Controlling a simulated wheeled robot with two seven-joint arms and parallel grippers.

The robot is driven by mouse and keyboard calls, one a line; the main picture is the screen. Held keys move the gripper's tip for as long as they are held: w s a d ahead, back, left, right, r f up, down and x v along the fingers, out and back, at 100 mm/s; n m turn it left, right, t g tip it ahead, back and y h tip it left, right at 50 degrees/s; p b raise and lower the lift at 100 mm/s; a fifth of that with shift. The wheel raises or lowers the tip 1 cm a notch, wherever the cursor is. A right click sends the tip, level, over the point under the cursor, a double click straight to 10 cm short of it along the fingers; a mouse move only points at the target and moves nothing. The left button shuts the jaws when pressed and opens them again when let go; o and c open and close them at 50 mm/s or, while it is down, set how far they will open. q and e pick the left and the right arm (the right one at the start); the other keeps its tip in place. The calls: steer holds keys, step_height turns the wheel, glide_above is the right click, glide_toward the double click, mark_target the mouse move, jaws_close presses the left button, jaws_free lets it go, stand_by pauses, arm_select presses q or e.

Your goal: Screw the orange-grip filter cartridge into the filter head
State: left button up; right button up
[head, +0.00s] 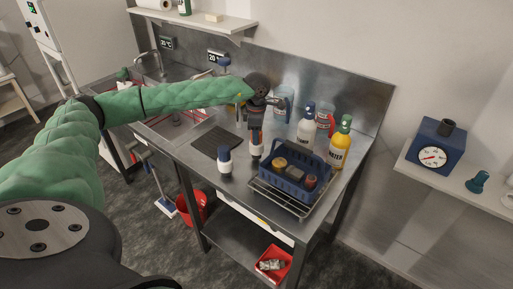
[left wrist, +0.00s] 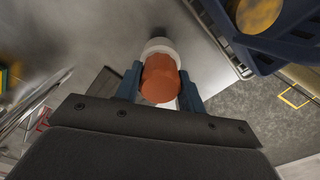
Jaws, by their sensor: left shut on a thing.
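The filter cartridge has an orange grip (left wrist: 160,80) and a white body (left wrist: 158,46). In the head view the cartridge (head: 256,151) is upright at the middle of the steel bench, below my left gripper (head: 256,126). In the left wrist view the blue fingers of my left gripper (left wrist: 161,88) are on both sides of the orange grip, shut on it. I cannot tell whether the cartridge base touches the bench. A second cartridge with a dark blue top (head: 224,163) stands to its left, near the front edge. I cannot make out the filter head. My right gripper is not in view.
A blue basket (head: 310,158) with several items sits on a wire rack, right of the cartridge. A white bottle (head: 305,130) and a yellow bottle (head: 340,151) stand behind it. A dark mat (head: 217,139) lies left. The sink with its tap (head: 150,62) is farther left.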

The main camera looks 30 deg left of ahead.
arm_select(q)
steer(key=shift+r+p, duration=0.3)
steer(key=shift+r, duration=1.5)
